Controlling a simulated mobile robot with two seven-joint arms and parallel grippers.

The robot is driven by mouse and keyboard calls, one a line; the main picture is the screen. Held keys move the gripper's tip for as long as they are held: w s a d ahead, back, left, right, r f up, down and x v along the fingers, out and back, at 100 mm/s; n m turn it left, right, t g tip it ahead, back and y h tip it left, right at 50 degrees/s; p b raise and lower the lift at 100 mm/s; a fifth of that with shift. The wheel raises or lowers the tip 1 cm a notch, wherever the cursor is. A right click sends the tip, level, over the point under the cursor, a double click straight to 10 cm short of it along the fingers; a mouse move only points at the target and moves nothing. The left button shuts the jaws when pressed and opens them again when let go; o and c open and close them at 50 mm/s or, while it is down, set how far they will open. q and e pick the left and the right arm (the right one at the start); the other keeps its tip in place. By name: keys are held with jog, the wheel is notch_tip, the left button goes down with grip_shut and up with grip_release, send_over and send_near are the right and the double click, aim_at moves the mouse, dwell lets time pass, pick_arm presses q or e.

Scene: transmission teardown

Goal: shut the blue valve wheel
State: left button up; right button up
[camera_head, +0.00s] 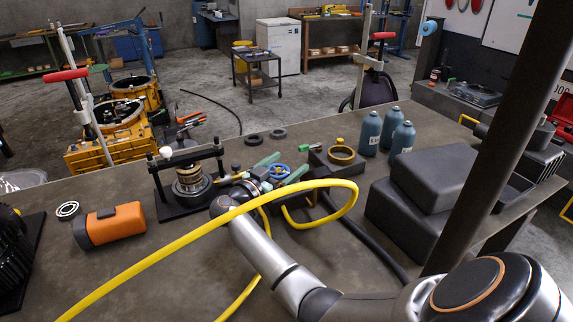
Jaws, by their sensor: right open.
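The blue valve wheel (279,171) is a small spoked wheel near the middle of the workbench. My right arm reaches in from the lower right, and my right gripper (283,164) is at the wheel. Its two pale green fingers are spread apart, one on each side of the wheel, and the gripper is open. I cannot tell whether either finger touches the wheel. The valve body under the wheel is mostly hidden by the gripper and a yellow hose. My left gripper is not in view.
The yellow hose (340,184) loops across my right arm. A black press stand (185,205) is left of the gripper; a dark block with a brass ring (342,155) is right.

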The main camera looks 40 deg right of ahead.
jog(key=c, duration=1.2)
jog(key=shift+m+g, duration=0.3)
jog(key=shift+g, duration=0.2)
jog(key=shift+s+f+m+g+b, duration=0.1)
jog(key=shift+s+m+g+b, duration=0.05)
jog(key=shift+m+g+b, duration=0.45)
jog(key=m+g+b, duration=0.1)
jog(key=g+b, duration=0.2)
jog(key=s+m+g+b, duration=0.1)
jog(key=m+g+b, duration=0.1)
jog(key=shift+f+g+y+b, duration=0.15)
jog(key=shift+g+y+b, duration=0.15)
jog(key=shift+g+b, duration=0.1)
jog(key=shift+s+a+r+m+g+y+b, duration=0.1)
jog(key=shift+s+r+m+g+y+b, duration=0.05)
jog(key=shift+m+g+b, duration=0.25)
jog(key=shift+s+r+m+g+y+b, duration=0.15)
jog(key=shift+m+g+b, duration=0.15)
jog(key=shift+g+b, duration=0.15)
jog(key=o, duration=1.2)
